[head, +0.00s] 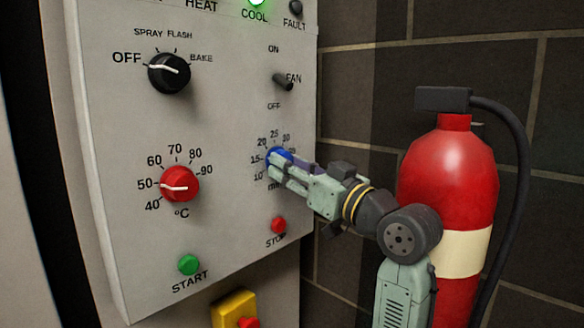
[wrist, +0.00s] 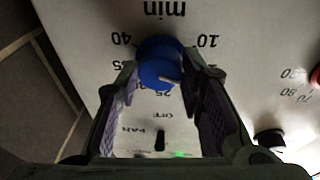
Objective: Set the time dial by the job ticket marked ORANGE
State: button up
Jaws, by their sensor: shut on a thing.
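The blue time dial (head: 276,154) sits on the grey control panel, above the word min, with numbers from 10 upward around it. My gripper (head: 282,166) reaches it from the right and is shut on it. In the wrist view the panel appears upside down, and the dial (wrist: 158,62) is between my two fingertips (wrist: 164,72). Its pale pointer lies between the 10 and 25 marks; my finger hides the labels there, so the exact setting is unclear. No job ticket shows in either view.
The panel also has a red temperature dial (head: 179,184) near 50, a black mode dial (head: 169,72) near OFF, a fan switch (head: 284,82), a green START button (head: 188,265) and a red STOP button (head: 278,225) below my gripper. A fire extinguisher (head: 450,175) stands close behind my arm.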

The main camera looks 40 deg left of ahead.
jog(key=o, duration=1.2)
jog(key=shift+c, duration=0.2)
jog(key=v, duration=0.7)
jog(key=shift+d, duration=0.25)
